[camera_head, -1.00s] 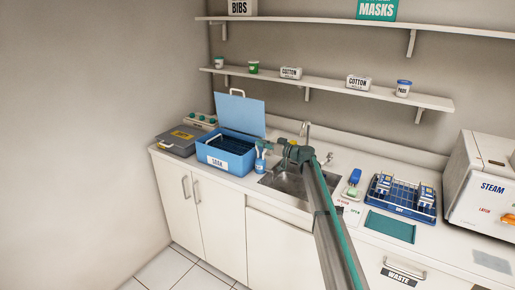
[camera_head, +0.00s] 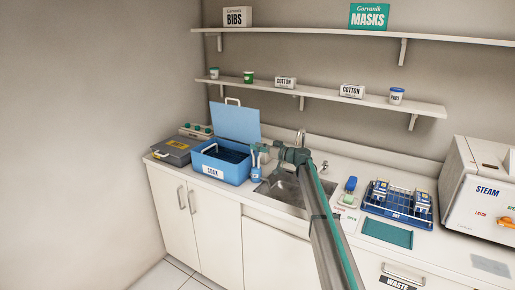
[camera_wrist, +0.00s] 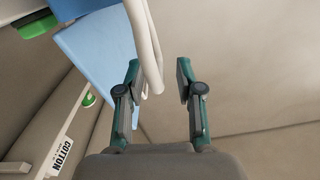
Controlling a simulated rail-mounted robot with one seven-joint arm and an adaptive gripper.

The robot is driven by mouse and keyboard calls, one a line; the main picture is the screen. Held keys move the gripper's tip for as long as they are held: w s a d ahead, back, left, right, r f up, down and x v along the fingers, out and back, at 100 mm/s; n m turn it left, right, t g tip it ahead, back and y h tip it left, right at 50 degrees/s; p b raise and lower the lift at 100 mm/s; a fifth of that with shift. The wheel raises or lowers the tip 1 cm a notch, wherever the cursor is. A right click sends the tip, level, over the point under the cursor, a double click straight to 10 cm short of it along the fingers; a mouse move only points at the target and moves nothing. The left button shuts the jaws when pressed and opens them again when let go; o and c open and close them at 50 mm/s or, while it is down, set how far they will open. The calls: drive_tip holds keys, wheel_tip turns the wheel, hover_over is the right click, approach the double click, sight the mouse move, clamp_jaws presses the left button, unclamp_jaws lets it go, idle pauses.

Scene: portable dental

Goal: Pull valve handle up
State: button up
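My gripper (camera_head: 262,149) is at the end of my arm, over the left part of the sink and just right of the blue box's raised lid (camera_head: 236,122). In the wrist view my gripper (camera_wrist: 160,72) is open, fingers well apart. A white curved bar (camera_wrist: 146,45) comes down between the fingertips, closer to the left one; I cannot tell what it belongs to. The blue panel (camera_wrist: 95,65) lies beyond it. A small tap-like valve (camera_head: 324,166) stands behind the sink, right of the faucet (camera_head: 301,138). Its handle is too small to make out.
The blue box (camera_head: 220,168) and a grey case (camera_head: 170,153) stand left of the sink (camera_head: 280,190). A blue rack (camera_head: 395,200) and a steam unit (camera_head: 485,190) stand at right. Two shelves run above; the lower shelf (camera_head: 320,97) holds cotton boxes.

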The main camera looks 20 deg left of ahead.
drive_tip(key=v, duration=1.2)
drive_tip(key=shift+a, duration=0.1)
